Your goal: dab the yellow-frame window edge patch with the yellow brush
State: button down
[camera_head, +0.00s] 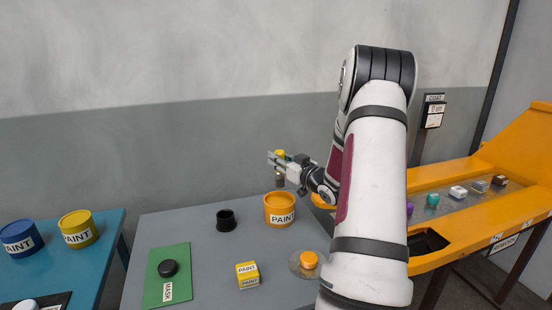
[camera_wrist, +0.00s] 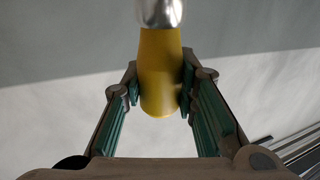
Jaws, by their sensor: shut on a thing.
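My gripper (camera_head: 278,163) is shut on the yellow brush (camera_head: 280,154), held in the air above the back of the grey table. In the wrist view the brush's yellow handle (camera_wrist: 160,75) sits between the two green-padded fingers, with a silver ferrule (camera_wrist: 160,12) at the top edge.
Blue (camera_head: 20,238) and yellow (camera_head: 78,229) paint pots stand left. Several small blocks lie on the panel.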

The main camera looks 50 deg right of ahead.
aim_at(283, 180)
jog(key=shift+f+b, duration=2.15)
jog(key=shift+f, duration=0.85)
jog(key=shift+f, duration=0.5)
jog(key=shift+r+p, duration=2.4)
jog(key=shift+r, duration=1.15)
